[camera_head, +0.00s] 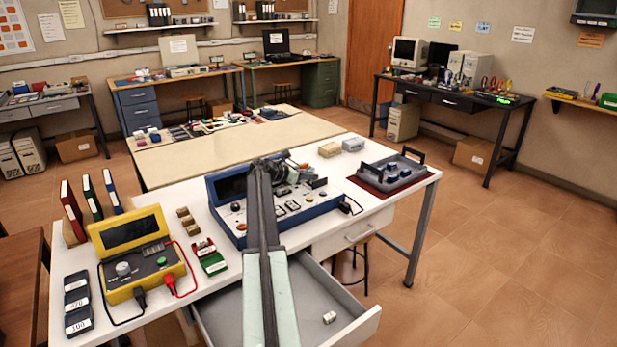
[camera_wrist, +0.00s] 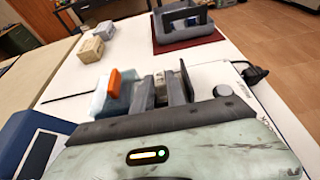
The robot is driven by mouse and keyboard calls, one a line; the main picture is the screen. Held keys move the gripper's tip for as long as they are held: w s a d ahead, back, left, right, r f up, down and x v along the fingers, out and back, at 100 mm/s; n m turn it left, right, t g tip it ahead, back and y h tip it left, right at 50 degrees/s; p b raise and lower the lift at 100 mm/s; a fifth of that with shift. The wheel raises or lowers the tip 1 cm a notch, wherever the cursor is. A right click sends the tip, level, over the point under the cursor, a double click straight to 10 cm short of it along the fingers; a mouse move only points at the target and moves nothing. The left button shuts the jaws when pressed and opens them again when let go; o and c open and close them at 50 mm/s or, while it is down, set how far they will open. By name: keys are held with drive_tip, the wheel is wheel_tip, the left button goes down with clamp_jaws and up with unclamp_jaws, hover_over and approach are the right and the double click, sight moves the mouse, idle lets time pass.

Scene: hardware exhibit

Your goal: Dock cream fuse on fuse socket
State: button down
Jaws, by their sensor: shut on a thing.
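My gripper (camera_wrist: 164,90) is shut on a small pale grey-cream block (camera_wrist: 160,84), probably the cream fuse; the dark fingers cover most of it. In the head view my gripper (camera_head: 303,174) is over the back right part of the blue instrument case (camera_head: 215,213), partly behind my arm. The case's white panel (camera_head: 262,225) has knobs and several dark slots. I cannot tell which of these is the fuse socket, nor whether the held block touches the panel. A similar small cream piece (camera_head: 329,317) lies in the open drawer.
A grey tray (camera_head: 372,178) with handles and blue parts sits on a red mat (camera_head: 361,187) at the right. Two blocks, tan (camera_head: 330,150) and grey (camera_head: 353,144), stand behind. A yellow meter (camera_head: 135,257) is at the left. The open drawer (camera_head: 345,322) juts out in front.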

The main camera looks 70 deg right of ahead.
drive_tip(key=shift+f+b, duration=0.35)
drive_tip(key=shift+f, duration=0.05)
drive_tip(key=shift+r, duration=0.15)
drive_tip(key=shift+r+p, duration=0.75)
drive_tip(key=shift+p, duration=0.2)
drive_tip(key=shift+f+b, duration=0.9)
drive_tip(key=shift+b, duration=0.05)
drive_tip(key=c, duration=1.6)
unclamp_jaws()
drive_tip(key=shift+p+v, duration=1.1)
drive_tip(key=shift+v, duration=1.4)
drive_tip(key=shift+p+v, duration=1.1)
drive_tip(key=shift+v, duration=1.9)
